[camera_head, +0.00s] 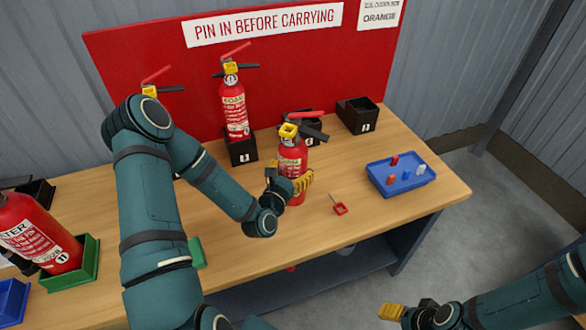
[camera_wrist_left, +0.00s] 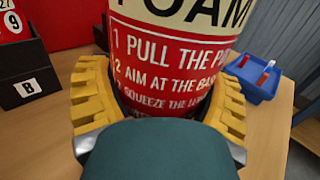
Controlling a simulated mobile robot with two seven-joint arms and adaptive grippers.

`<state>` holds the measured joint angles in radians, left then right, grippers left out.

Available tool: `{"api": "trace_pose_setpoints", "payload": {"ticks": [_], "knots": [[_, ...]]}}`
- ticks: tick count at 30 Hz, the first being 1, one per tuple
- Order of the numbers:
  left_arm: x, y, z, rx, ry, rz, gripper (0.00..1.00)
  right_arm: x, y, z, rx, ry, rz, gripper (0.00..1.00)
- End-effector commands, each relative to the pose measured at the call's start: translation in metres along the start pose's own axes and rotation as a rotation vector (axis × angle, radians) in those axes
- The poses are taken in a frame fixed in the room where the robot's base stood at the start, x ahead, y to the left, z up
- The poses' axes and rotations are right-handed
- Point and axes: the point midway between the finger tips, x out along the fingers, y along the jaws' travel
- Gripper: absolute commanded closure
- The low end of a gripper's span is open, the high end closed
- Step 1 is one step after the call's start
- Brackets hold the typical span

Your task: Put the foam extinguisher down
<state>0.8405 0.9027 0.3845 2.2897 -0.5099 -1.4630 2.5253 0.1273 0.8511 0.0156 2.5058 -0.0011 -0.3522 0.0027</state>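The foam extinguisher (camera_head: 292,160) is red with a yellow collar and black and red levers. It is upright over the middle of the bench (camera_head: 400,222). My left gripper (camera_head: 288,186) has its yellow fingers on both sides of its lower body. In the left wrist view the fingers press against the red cylinder (camera_wrist_left: 170,60), whose label reads FOAM. Its base is partly hidden by the gripper, so I cannot tell whether it touches the bench. My right gripper (camera_head: 393,312) is at the bottom right, away from the bench; its finger gap does not show.
Another extinguisher (camera_head: 233,108) stands in a black holder (camera_head: 242,151) behind. An empty black holder (camera_head: 358,115) is at the back right. A blue tray (camera_head: 402,187) holds small coloured pieces. A red pin (camera_head: 340,208) lies on the bench. A water extinguisher (camera_head: 35,235) stands left in a green holder.

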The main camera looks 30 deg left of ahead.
Motion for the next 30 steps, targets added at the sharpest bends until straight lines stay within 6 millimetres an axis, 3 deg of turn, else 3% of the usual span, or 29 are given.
{"api": "trace_pose_setpoints", "payload": {"ticks": [2,13,28,30], "knots": [[0.0,0.0,0.0,0.0,0.001,0.0,0.0,0.0,0.0,0.0,0.0,0.001,0.0,0.41],[0.0,0.0,0.005,0.0,0.0,0.0,0.0,-0.004,-0.002,0.0,0.0,-0.001,0.0,0.41],[-0.093,0.001,0.002,-0.003,0.004,0.003,0.0,-0.006,-0.002,0.001,0.001,-0.003,0.0,0.41],[-0.103,0.0,0.004,-0.003,0.006,0.002,0.0,-0.014,-0.005,0.001,0.001,-0.006,0.0,0.41]]}}
